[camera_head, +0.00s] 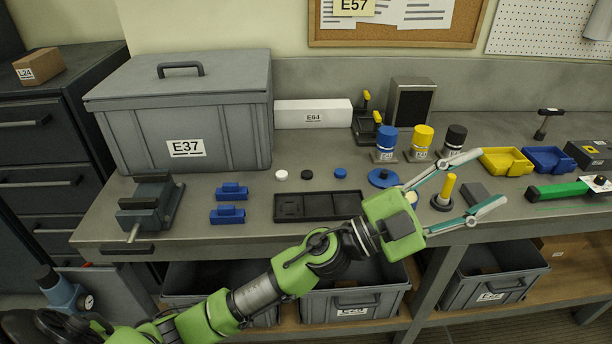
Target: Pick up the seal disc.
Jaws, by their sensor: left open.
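Several small round pieces lie on the grey bench: a white disc (281,175), a black disc (307,174) and a small blue disc (341,173). A larger blue disc (382,178) with a raised middle lies to their right. I cannot tell for sure which is the seal disc. My left gripper (492,177) is open and empty, its fingers spread toward the right. A yellow post on a dark round base (446,192) shows between its fingers; a pale round piece is partly hidden by the gripper. My right gripper is not in view.
A dark tray (318,206) lies left of my gripper. Blue, yellow and black capped cylinders (423,140) stand behind it. A vise (150,203) and large grey box (225,125) are left.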

